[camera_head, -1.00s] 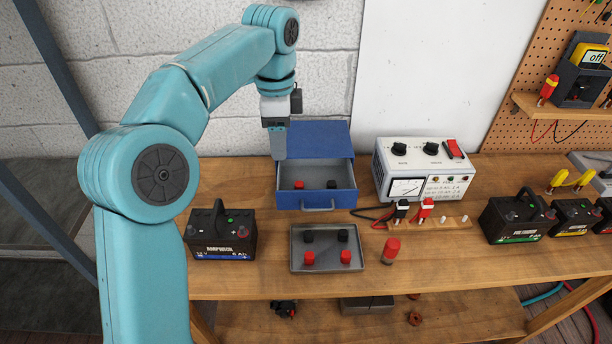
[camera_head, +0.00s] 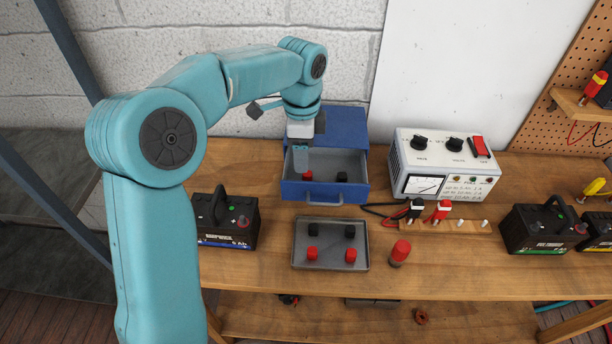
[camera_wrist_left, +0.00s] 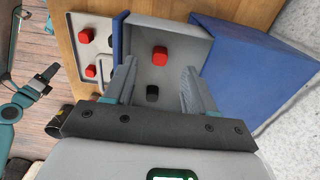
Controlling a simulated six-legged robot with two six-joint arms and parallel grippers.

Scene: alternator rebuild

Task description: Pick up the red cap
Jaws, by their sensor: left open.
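A red cap (camera_head: 308,176) lies in the open drawer (camera_head: 325,196) of a blue box, left of a black cap (camera_head: 342,177). My left gripper (camera_head: 300,172) is open and points down into the drawer, its fingers close to the red cap in the head view. In the left wrist view, the red cap (camera_wrist_left: 160,53) shows beyond and between the two spread fingers (camera_wrist_left: 157,72), untouched as far as I see. The black cap (camera_wrist_left: 152,92) also shows between them, nearer the palm.
A grey tray (camera_head: 330,266) before the drawer holds two black and two red caps. A red-topped cylinder (camera_head: 400,252) stands right of it. A battery (camera_head: 226,222) stands left and a meter box (camera_head: 440,165) right. The drawer walls stand close around the gripper.

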